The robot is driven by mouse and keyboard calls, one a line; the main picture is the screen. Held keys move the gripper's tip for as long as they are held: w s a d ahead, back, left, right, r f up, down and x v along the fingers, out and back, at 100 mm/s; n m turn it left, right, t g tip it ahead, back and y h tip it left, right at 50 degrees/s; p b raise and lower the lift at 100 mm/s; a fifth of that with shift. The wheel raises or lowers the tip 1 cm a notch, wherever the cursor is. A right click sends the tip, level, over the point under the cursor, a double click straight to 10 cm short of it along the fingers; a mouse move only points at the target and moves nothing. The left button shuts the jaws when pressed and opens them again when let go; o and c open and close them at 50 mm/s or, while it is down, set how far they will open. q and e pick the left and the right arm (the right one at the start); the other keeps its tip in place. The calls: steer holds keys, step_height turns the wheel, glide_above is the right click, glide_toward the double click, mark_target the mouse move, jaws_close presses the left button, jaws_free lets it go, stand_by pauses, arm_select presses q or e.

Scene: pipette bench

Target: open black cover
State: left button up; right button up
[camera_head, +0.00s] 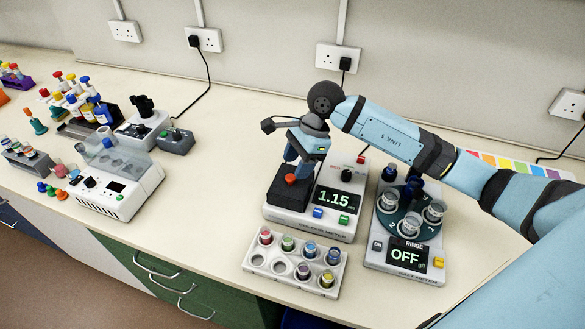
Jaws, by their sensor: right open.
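The colour meter (340,230) stands on the bench in the middle of the head camera view, its display reading 1.15. Its black cover (284,198) is a dark block with a red knob (291,181) on top, at the meter's left side, and it looks closed. My right gripper (298,168) is open and points down just above the knob. Whether its fingers touch the knob or straddle it, I cannot tell. The gripper partly hides the cover's back. My left gripper is not in view.
A vial rack (258,262) with coloured caps stands in front of the meter. The rinse device (404,258), display OFF, stands to the right, under my right arm. A white machine with a clear lid (119,160) stands at left. The bench between is clear.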

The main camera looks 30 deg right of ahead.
mark_target(291, 177)
steer(key=shift+x, duration=1.7)
jaws_close()
steer(key=w+d+b, duration=0.3)
steer(key=d, duration=0.1)
steer(key=w+d+b, duration=0.3)
steer(key=w+d, duration=0.1)
steer(key=shift+f+b, duration=0.1)
steer(key=shift+b, duration=0.3)
steer(key=shift+w+d, duration=0.3)
steer(key=shift+w, duration=0.05)
jaws_free()
